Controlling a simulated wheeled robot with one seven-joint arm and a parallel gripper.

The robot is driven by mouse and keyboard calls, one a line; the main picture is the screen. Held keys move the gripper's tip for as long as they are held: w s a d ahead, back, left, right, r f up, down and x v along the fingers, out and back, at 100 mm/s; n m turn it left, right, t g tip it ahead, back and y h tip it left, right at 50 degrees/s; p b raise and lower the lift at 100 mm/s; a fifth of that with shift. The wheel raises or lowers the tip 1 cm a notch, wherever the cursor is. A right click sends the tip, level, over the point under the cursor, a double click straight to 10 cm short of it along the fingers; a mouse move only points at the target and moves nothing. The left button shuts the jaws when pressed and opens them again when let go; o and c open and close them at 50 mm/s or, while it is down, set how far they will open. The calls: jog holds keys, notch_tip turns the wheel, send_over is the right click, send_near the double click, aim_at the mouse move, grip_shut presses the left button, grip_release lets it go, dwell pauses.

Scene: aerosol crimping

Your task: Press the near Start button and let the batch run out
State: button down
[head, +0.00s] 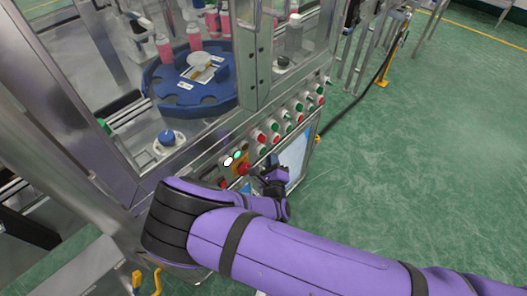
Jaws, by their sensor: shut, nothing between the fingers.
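The button panel runs along the front lower edge of the machine, with several red and green buttons in a row. At its near end a green button (238,154) looks lit, and a bright white lamp or button (228,161) is beside it. I cannot read which one is labelled Start. My gripper (266,176) is small and dark in the head view, shut and empty, just right of the red knob. Whether it touches the panel I cannot tell. My purple arm hides the lower panel.
Behind the clear guard, a blue rotary table (163,112) carries pink bottles (194,37). A blue knob (166,137) stands inside at the front. A screen (294,157) is set below the buttons. Green floor (440,130) to the right is open; a yellow-footed railing stands behind.

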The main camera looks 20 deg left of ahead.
jog(key=shift+s+d, duration=0.3)
jog(key=shift+d, duration=0.45)
jog(key=shift+s+d, duration=0.35)
jog(key=shift+d, duration=0.45)
jog(key=shift+s+d, duration=0.3)
jog(key=shift+d, duration=0.45)
jog(key=w+d+r+m+g+h, duration=0.3)
jog(key=w+d+r+m+h, duration=0.2)
jog(key=d+r+m+h, duration=0.55)
jog(key=w+d+r+m+g+h, duration=0.35)
jog(key=d+r+m+h, duration=0.45)
jog(key=r+m, duration=0.5)
jog(key=s+d+r+m+g+y, duration=0.2)
jog(key=s+d+r+m+g, duration=0.2)
jog(key=d+r+m+g, duration=0.7)
jog(key=s+d+r+m+t+y, duration=0.2)
jog(key=s+d+r+m+y, duration=0.3)
jog(key=s+r+m, duration=0.2)
jog(key=s+d+r+m+t+y, duration=0.3)
jog(key=s+d+r+m, duration=0.3)
jog(key=s+r, duration=0.6)
jog(key=shift+s+m+y, duration=0.85)
jog(key=shift+s+m, duration=0.25)
jog(key=shift+m, duration=0.15)
